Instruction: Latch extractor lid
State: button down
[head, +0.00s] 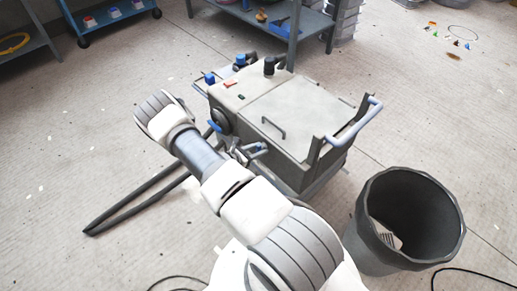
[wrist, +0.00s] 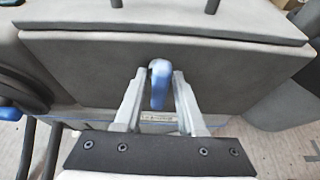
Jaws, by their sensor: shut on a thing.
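The extractor (head: 290,165) is a grey box on the floor in the middle of the head view. Its flat lid (head: 300,112) lies down on top and has a small dark handle (head: 273,128). In the wrist view the lid's edge (wrist: 165,22) runs above the grey front wall (wrist: 85,70). A blue latch lever (wrist: 159,85) stands upright on that wall. My gripper (wrist: 159,78) is shut on the lever, with one finger on each side. In the head view my gripper (head: 243,153) is at the extractor's near side, partly hidden by my arm. Whether the latch is engaged I cannot tell.
A dark open bin (head: 365,225) stands close on the right. A light blue push bar (head: 358,122) rises at the extractor's right end. Shelving (head: 265,25) stands behind. The floor at far right is mostly clear.

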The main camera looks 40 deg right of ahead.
jog(key=m+t+p, duration=0.2)
jog(key=m+p, duration=0.1)
jog(key=shift+s+r+t, duration=0.1)
jog(key=shift+s+t, duration=0.15)
jog(key=shift+t, duration=0.05)
jog(key=m+t+p, duration=0.1)
jog(key=m, duration=0.1)
jog(key=m+t+p, duration=0.1)
jog(key=p, duration=0.1)
jog(key=shift+s+f+m, duration=0.1)
jog(key=shift+f+m, duration=0.1)
jog(key=shift+m, duration=0.2)
jog(key=m, duration=0.1)
jog(key=m+t+h+p, duration=0.1)
jog(key=shift+f+m, duration=0.2)
jog(key=shift+m, duration=0.2)
jog(key=shift+f+m+t+h, duration=0.15)
jog(key=shift+m+t+h, duration=0.55)
jog(key=shift+m, duration=1)
jog(key=c, duration=0.8)
grip_release()
jog(key=shift+o, duration=0.2)
